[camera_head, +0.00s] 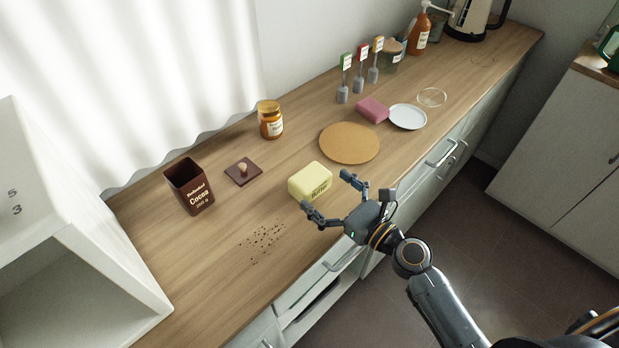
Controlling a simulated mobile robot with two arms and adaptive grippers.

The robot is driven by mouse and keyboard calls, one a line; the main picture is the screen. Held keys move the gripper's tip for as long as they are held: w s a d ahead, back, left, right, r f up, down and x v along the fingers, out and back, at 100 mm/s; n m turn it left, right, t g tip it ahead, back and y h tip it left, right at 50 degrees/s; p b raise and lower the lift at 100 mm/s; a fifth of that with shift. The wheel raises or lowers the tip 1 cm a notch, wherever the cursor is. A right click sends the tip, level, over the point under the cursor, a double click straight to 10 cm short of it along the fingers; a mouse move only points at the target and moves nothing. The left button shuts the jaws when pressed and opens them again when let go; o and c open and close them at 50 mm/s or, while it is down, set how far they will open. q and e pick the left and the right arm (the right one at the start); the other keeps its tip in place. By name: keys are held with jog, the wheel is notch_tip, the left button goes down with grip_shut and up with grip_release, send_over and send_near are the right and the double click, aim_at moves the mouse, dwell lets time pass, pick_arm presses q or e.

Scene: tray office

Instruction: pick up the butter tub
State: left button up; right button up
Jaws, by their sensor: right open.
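The butter tub (309,180) is a pale yellow rounded box with dark lettering on its front side. It stands upright on the wooden counter, near the front edge. My right gripper (327,197) is open at the tub's front right, its two fingers spread. One finger is by the tub's right side and the other is near its lower front corner. I cannot tell whether either finger touches the tub. The tub is almost fully visible. My left gripper is not in view.
An open cocoa tin (190,187), its lid (243,172) and a jar (270,120) stand left and behind. Dark crumbs (262,242) lie in front. A round cork mat (349,143), pink sponge (372,110) and white plate (408,117) lie to the right. The counter's front left is clear.

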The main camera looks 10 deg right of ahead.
aim_at(310, 176)
jog(key=p+x, duration=0.1)
jog(key=x, duration=0.4)
jog(key=shift+w+f, duration=0.15)
jog(key=shift+w, duration=0.1)
jog(key=shift+d, duration=0.1)
jog(key=c, duration=1)
jog(key=shift+c, duration=1.1)
